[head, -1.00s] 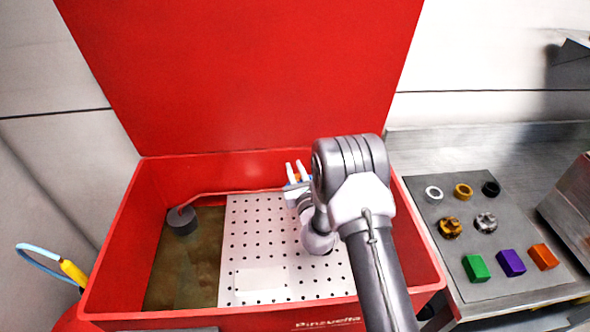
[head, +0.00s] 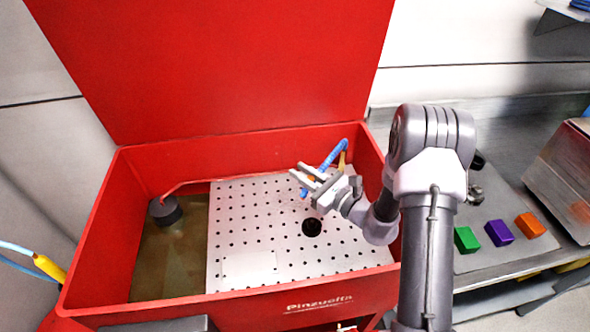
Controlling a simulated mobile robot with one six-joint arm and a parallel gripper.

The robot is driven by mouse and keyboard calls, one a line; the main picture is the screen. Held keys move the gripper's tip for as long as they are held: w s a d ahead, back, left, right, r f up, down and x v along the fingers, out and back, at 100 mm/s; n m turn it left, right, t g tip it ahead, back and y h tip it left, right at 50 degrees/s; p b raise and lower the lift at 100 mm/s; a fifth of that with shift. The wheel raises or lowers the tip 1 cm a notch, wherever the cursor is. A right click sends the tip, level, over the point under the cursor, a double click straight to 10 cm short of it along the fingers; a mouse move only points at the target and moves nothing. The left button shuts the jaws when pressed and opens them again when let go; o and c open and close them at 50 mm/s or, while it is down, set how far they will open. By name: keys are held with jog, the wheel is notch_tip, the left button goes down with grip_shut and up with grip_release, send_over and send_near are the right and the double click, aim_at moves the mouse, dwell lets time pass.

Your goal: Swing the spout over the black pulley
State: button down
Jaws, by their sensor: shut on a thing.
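The black pulley (head: 312,227) lies on the white perforated shelf (head: 235,240) inside the red basin. The blue spout (head: 333,155) rises from a yellowish stem (head: 342,162) near the basin's back right and bends down toward the left. My gripper (head: 309,176) is shut on the spout near its lower end, where an orange band shows between the fingers. The spout's blue tip (head: 303,193) hangs below the fingers and appears above and slightly left of the pulley in the head view. The tip's height over the shelf is hard to tell. Part of the spout is hidden by my gripper.
A grey round drum (head: 164,210) with a red pipe stands at the basin's left. The raised red lid (head: 220,70) stands behind. On the right bench are green (head: 466,240), purple (head: 499,233) and orange (head: 530,225) blocks. The shelf's left part is clear.

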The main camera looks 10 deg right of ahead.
jog(key=c, duration=1.3)
grip_release()
jog(key=shift+w, duration=0.1)
